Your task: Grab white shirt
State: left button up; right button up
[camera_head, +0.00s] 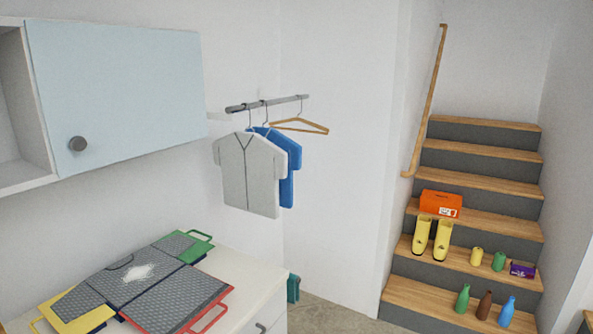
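A white shirt (236,177), greyish in this light, with a dark line down its front, hangs on a hanger from a metal rail (268,103) on the wall. A blue shirt (291,161) hangs just behind it to the right and is partly hidden by it. An empty wooden hanger (303,126) hangs further right on the rail. Neither of my grippers shows in the head view.
A pale blue cabinet door (120,95) with a round knob is at upper left. A white counter (258,281) below holds a grey patterned folding board (178,301). Stairs (485,183) at right carry yellow boots (432,238), an orange box (440,203) and several bottles.

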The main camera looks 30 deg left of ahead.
aim_at(252, 166)
jog(key=i+l+u, duration=0.1)
jog(key=i+u, duration=0.3)
jog(key=i+l+u, duration=0.25)
jog(key=i+u, duration=0.15)
jog(key=i, duration=0.15)
jog(key=i+l+u, duration=0.75)
jog(key=i+l, duration=0.05)
jog(key=l, duration=0.1)
